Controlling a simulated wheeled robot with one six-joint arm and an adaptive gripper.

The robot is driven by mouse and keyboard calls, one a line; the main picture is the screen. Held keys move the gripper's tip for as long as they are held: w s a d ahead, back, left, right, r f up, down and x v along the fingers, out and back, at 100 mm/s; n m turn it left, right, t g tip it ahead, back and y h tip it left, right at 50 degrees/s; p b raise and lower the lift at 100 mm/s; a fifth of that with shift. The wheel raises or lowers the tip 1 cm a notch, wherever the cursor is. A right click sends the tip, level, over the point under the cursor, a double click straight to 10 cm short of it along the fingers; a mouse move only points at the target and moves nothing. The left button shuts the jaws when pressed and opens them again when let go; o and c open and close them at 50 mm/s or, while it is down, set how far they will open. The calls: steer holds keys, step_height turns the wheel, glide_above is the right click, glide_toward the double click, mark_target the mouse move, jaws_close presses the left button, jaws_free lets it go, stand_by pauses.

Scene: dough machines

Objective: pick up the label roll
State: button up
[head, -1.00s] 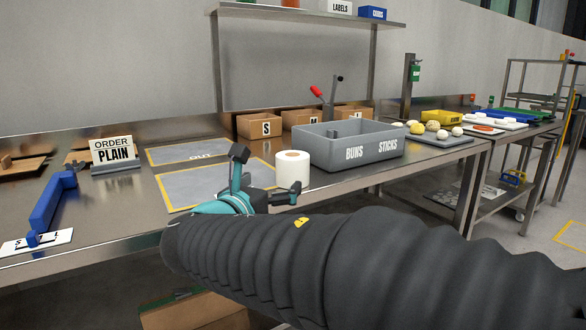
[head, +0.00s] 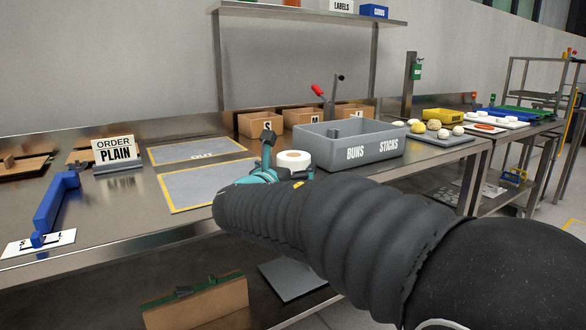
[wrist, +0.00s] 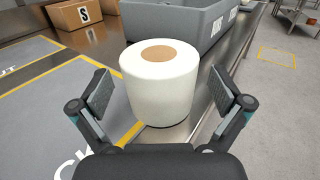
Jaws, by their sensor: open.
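The label roll (wrist: 160,90) is a white upright cylinder with a tan core, standing on the steel table beside a yellow-edged grey mat. In the head view its top (head: 294,157) shows behind my gripper (head: 278,165), and its lower part is hidden by my arm. In the wrist view my gripper (wrist: 162,108) is open, with one finger on the left of the roll and one on the right. The roll stands between and slightly beyond the fingers. Visible gaps show that neither finger touches it.
A grey bin (head: 350,146) marked BUNS and STICKS stands right behind the roll. Cardboard boxes (head: 262,123) line the back. The table's front edge is close on the right in the wrist view. The grey mat (head: 195,187) to the left is clear.

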steer(key=x, duration=0.2)
steer(key=shift+w+d, duration=0.1)
steer(key=shift+w, duration=0.15)
steer(key=shift+c, duration=0.3)
steer(key=c, duration=1.4)
